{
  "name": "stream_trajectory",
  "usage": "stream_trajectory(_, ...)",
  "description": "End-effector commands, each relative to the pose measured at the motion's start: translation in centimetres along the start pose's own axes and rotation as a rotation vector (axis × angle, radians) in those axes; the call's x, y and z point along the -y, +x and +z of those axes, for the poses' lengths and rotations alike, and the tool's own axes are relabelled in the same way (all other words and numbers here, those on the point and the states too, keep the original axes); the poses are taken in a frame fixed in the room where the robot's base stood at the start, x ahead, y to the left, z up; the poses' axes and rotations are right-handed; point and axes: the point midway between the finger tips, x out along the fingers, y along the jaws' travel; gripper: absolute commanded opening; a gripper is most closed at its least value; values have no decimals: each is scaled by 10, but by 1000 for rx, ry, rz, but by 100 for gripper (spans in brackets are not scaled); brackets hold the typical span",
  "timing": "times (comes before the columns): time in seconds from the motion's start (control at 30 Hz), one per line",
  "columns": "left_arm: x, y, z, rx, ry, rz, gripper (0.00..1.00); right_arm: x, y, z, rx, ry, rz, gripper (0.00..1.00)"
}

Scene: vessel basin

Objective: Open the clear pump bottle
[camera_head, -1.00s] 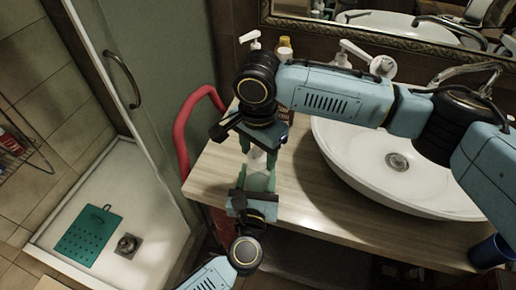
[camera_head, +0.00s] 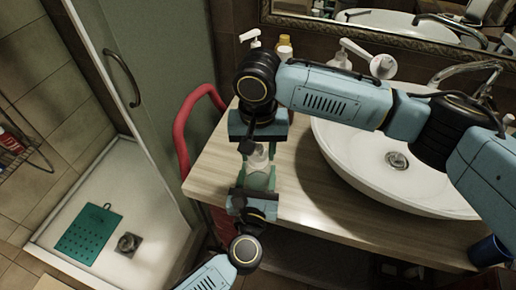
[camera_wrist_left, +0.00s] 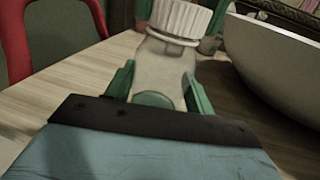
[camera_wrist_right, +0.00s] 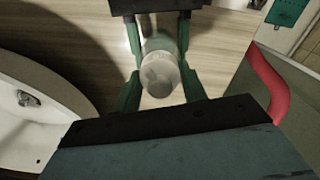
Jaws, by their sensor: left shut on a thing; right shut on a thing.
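The clear pump bottle (camera_head: 258,160) stands upright between my two grippers, over the wooden counter. In the left wrist view its see-through body (camera_wrist_left: 160,65) and white ribbed cap (camera_wrist_left: 181,18) show. My left gripper (camera_head: 259,181) is shut on the body from the front. My right gripper (camera_head: 262,147) is shut on the white cap, with its green fingers on either side. In the right wrist view the pale rounded cap top (camera_wrist_right: 160,72) sits between the right fingers (camera_wrist_right: 161,88). Whether cap and body are still joined tight cannot be told.
A white basin (camera_head: 380,175) is close on the right of the wooden counter (camera_head: 310,205). Pump bottles (camera_head: 251,40) and a yellow-topped bottle (camera_head: 285,47) stand at the back. A red frame (camera_head: 183,135) is on the left. A blue cup (camera_head: 489,251) is at far right.

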Motion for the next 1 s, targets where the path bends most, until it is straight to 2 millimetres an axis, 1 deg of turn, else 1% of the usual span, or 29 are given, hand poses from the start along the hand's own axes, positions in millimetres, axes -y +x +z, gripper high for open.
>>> stream_trajectory(0.1, 0, 0, 0, 0, 0, 1, 0, 0, 0, 0, 1, -216, 0, 14)
stream_trajectory(1.0, 0, 0, 0, -1, 0, 1, 0, 0, -1, 0, 1, -1925, 2, 14)
